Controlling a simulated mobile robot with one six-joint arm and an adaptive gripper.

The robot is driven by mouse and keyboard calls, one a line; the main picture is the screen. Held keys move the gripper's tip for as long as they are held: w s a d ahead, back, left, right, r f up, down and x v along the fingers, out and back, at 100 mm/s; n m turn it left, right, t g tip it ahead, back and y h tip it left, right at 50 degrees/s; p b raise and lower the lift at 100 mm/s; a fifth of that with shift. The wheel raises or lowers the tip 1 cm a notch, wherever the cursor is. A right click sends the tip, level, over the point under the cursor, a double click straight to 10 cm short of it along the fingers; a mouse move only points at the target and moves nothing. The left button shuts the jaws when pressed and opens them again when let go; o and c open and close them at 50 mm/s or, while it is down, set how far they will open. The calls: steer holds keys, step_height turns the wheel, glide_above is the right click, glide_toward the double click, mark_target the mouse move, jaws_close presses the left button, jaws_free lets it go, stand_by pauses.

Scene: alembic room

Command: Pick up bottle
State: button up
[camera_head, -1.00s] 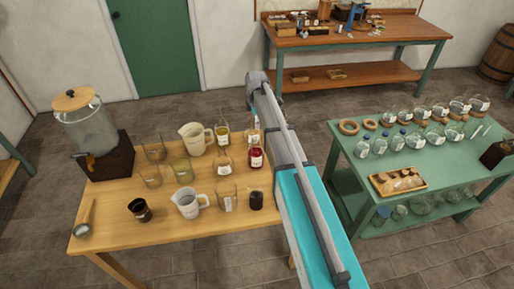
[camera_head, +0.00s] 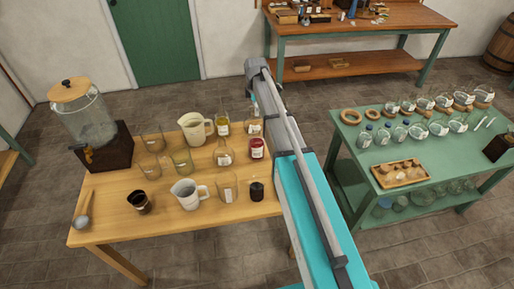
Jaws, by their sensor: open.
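Several bottles and jars stand upright on the wooden table (camera_head: 160,227). They include a bottle with yellow liquid (camera_head: 222,126), a labelled bottle (camera_head: 224,157), a red jar (camera_head: 257,150), a clear labelled bottle (camera_head: 228,187) and a small dark bottle (camera_head: 257,192). Another labelled bottle (camera_head: 254,128) stands at the back right, close beside my arm in the picture. I cannot tell which one the task means. My arm reaches up past the table's right edge. My gripper cannot be made out; the arm hides the space behind it.
The table also holds a glass dispenser (camera_head: 84,118), pitchers (camera_head: 196,129) (camera_head: 187,194), empty glasses (camera_head: 152,138), a dark cup (camera_head: 138,202) and a ladle (camera_head: 83,218). A green table (camera_head: 455,172) with glassware and a tray (camera_head: 400,173) stands right. A workbench (camera_head: 400,66) stands behind.

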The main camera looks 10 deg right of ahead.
mark_target(256, 128)
steer(key=shift+f+b, duration=3.6)
steer(key=shift+f, duration=0.25)
steer(key=shift+f, duration=0.15)
steer(key=f+b, duration=0.3)
steer(key=shift+s, duration=0.3)
steer(key=shift+f+b, duration=0.95)
steer(key=shift+b, duration=0.1)
jaws_close()
